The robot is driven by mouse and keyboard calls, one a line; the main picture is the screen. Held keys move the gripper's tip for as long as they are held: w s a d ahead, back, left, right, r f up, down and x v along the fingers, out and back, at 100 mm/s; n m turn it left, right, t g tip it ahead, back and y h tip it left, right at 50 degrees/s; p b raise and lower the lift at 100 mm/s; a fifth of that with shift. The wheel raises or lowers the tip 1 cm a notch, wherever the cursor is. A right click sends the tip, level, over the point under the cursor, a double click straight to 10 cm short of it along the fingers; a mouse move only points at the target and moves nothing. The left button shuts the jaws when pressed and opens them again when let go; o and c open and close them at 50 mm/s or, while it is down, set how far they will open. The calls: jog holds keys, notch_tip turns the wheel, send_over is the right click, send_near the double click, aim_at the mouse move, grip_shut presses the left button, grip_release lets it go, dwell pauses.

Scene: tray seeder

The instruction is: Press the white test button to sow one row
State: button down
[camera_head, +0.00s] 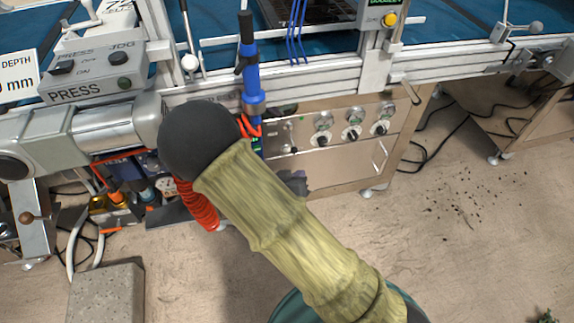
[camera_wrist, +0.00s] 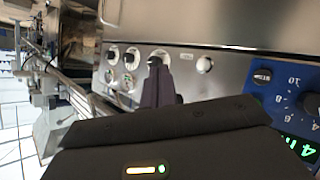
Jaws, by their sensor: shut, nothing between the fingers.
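A small pale round button (camera_wrist: 205,65), which looks like the white test button, sits on the metal panel (camera_wrist: 225,22) in the wrist view. My gripper (camera_wrist: 157,68) is shut and empty, its dark fingers pointing at the panel just left of this button. The fingertips overlap part of the row of controls; I cannot tell whether they touch the panel. In the head view my arm's yellow-green sleeve covers the gripper, except for a dark part (camera_head: 296,183) below the panel. I cannot make out the button clearly there.
Several black knobs (camera_head: 353,133) line the panel. A blue unit with a dial (camera_wrist: 289,98) and green display is right of the gripper in the wrist view. A PRESS box (camera_head: 90,88), a blue upright cylinder (camera_head: 250,75) and red hose (camera_head: 197,205) stand left.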

aim_at(287, 150)
jog(key=f, duration=0.1)
jog(key=f+t+b, duration=0.1)
jog(key=f+h+b, duration=0.1)
jog(key=shift+s+a, duration=0.25)
jog(key=shift+a, duration=0.1)
jog(key=shift+w, duration=0.1)
jog(key=w+a, duration=0.2)
jog(key=w, duration=0.6)
jog(key=shift+w+a, duration=0.15)
jog(key=shift+a, duration=0.1)
dwell(1.8)
